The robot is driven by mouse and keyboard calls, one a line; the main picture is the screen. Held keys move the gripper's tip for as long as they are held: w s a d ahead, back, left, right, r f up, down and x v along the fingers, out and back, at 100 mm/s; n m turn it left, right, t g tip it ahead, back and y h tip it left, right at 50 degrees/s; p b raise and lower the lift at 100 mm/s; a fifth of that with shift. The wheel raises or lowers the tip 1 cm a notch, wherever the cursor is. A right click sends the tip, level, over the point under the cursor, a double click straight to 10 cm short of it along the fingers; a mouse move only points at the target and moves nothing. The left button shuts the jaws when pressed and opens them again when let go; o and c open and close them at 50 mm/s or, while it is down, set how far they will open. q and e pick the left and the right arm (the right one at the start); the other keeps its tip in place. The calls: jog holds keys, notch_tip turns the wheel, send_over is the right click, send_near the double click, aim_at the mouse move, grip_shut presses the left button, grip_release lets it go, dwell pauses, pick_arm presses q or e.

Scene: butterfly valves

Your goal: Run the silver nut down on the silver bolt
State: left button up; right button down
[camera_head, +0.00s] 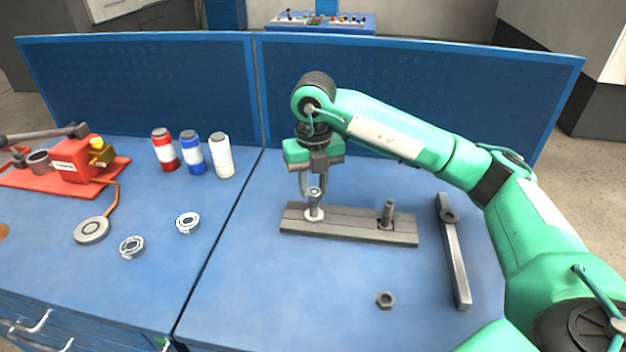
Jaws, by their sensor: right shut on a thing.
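The silver bolt (315,211) stands upright near the left end of a grey steel bar (350,227) on the blue bench. My right gripper (313,191) reaches down over this bolt from above, its fingers on either side of the bolt's top. It is shut on what looks like the silver nut (315,191), at the upper end of the bolt. The nut is small and partly covered by the fingers, so its exact seat on the thread is unclear. My left gripper is out of view.
A darker bolt (388,212) stands on the bar's right part. A loose dark nut (385,300) lies in front, and a long grey wrench (453,250) lies at right. Bottles (192,152), metal rings (188,223) and a red fixture (75,160) occupy the left bench. The front middle is mostly clear.

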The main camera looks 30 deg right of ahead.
jog(key=m+p, duration=0.1)
jog(key=m, duration=0.3)
jog(key=shift+s, duration=0.1)
jog(key=m+p, duration=0.1)
jog(key=m, duration=0.2)
jog(key=shift+m, duration=0.4)
jog(key=m+p, duration=0.1)
jog(key=m, duration=0.4)
jog(key=shift+s+d+m+p, duration=0.1)
jog(key=shift+m+p, duration=0.2)
jog(key=shift+p, duration=0.1)
jog(key=shift+m, duration=0.9)
jog(key=c, duration=1.4)
grip_release()
jog(key=shift+o, duration=0.2)
